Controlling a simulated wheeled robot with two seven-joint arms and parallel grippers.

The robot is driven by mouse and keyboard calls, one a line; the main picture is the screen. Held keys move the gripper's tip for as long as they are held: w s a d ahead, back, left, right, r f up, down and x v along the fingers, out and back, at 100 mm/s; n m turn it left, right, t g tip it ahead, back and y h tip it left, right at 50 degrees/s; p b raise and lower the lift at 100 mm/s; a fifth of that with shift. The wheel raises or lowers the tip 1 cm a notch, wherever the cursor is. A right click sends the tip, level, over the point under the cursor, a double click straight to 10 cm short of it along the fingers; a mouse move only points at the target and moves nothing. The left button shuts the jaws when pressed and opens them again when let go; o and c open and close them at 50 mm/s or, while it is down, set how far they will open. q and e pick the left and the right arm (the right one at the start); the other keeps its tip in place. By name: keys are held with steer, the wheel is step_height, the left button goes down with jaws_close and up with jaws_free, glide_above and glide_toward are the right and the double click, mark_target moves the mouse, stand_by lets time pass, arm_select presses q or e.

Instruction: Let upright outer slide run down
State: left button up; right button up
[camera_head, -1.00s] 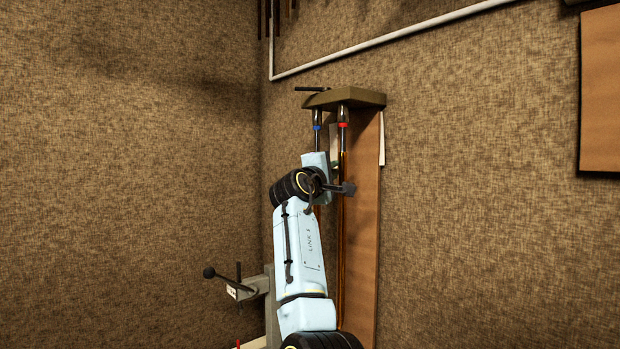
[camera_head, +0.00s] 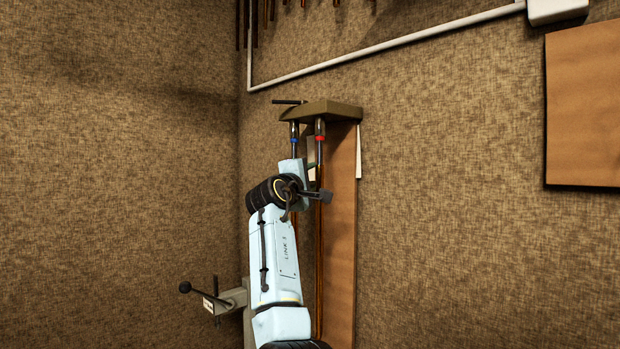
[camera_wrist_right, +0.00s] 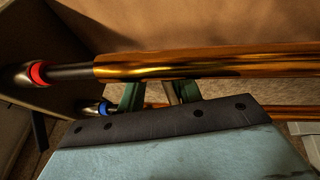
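The upright slide hangs at a wall bracket (camera_head: 318,109) in the head view. Its two tubes have a blue band (camera_head: 294,140) and a red band (camera_head: 320,138) near the top. The brass outer slide (camera_head: 319,235) runs down behind my right arm; its lower end is hidden. In the right wrist view, the brass outer slide (camera_wrist_right: 215,64) begins beyond a short dark length of inner tube (camera_wrist_right: 70,71). My right gripper (camera_wrist_right: 158,92) has its green fingers apart at the tubes, with a pale crosspiece (camera_wrist_right: 173,93) near one finger. My left gripper is not in view.
A brown board (camera_head: 341,230) stands behind the tubes. A clamp-like fixture with a black-knobbed lever (camera_head: 205,295) is at lower left. A white pipe (camera_head: 390,52) runs along the wall above.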

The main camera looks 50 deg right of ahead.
steer(key=b+v, duration=0.4)
steer(key=v, duration=0.9)
steer(key=shift+a+b, duration=0.25)
steer(key=shift+b, duration=0.05)
steer(key=shift+d, duration=0.1)
steer(key=p+x, duration=0.4)
steer(key=x, duration=0.9)
steer(key=shift+f, duration=0.35)
steer(key=shift+d+r, duration=0.1)
steer(key=shift+d, duration=0.05)
